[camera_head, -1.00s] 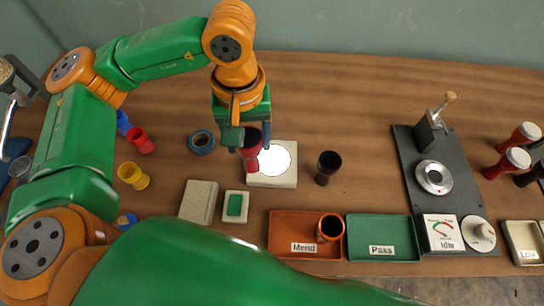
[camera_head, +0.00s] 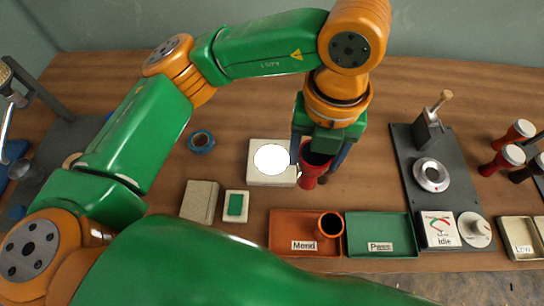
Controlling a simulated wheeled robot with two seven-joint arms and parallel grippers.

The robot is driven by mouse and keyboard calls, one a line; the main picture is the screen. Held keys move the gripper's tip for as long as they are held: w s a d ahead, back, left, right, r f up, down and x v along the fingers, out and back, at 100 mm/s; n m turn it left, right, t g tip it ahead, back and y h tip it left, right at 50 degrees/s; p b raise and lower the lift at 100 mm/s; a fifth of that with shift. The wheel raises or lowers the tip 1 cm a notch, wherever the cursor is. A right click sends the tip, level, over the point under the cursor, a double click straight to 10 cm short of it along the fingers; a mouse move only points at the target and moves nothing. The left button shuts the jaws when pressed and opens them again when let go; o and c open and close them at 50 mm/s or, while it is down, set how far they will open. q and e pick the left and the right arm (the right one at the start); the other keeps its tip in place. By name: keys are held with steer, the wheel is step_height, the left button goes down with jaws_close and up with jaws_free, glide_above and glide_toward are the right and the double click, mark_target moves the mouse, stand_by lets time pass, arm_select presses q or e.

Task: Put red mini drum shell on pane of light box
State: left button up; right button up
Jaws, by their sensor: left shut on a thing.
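My left gripper (camera_head: 320,160) comes down from above, shut on the red mini drum shell (camera_head: 310,172). The shell is a dark-mouthed red goblet shape, held roughly upright. It shows just right of the light box (camera_head: 258,179), a pale square box with a round glowing white pane (camera_head: 270,158). The shell overlaps the box's right edge in the picture; I cannot tell its height or whether it touches. The pane is bare. My right gripper is not in view.
An orange Mend tray (camera_head: 285,222) holds a brown drum shell (camera_head: 330,225). A green Pass tray (camera_head: 380,230) looks empty. A blue ring (camera_head: 201,141), grey block (camera_head: 199,201) and green pad (camera_head: 236,205) lie left. A black gauge rig (camera_head: 432,178) stands right.

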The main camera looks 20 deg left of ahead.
arm_select(q)
steer(key=shift+d+r+n, duration=0.1)
steer(key=shift+d+n, duration=0.1)
steer(key=shift+n, duration=0.3)
steer(key=shift+w+a+f+p, duration=0.65)
steer(key=shift+w+a+f, duration=1)
steer(key=shift+f, duration=0.6)
steer(key=shift+w+a+f+p, duration=0.6)
steer(key=shift+w+a+f, duration=0.8)
steer(key=shift+a+f, duration=0.65)
steer(key=shift+w+a+f+p, duration=0.65)
steer(key=shift+w+a+f, duration=0.9)
steer(key=shift+f, duration=0.9)
steer(key=o, duration=1.4)
steer(key=shift+r, duration=0.1)
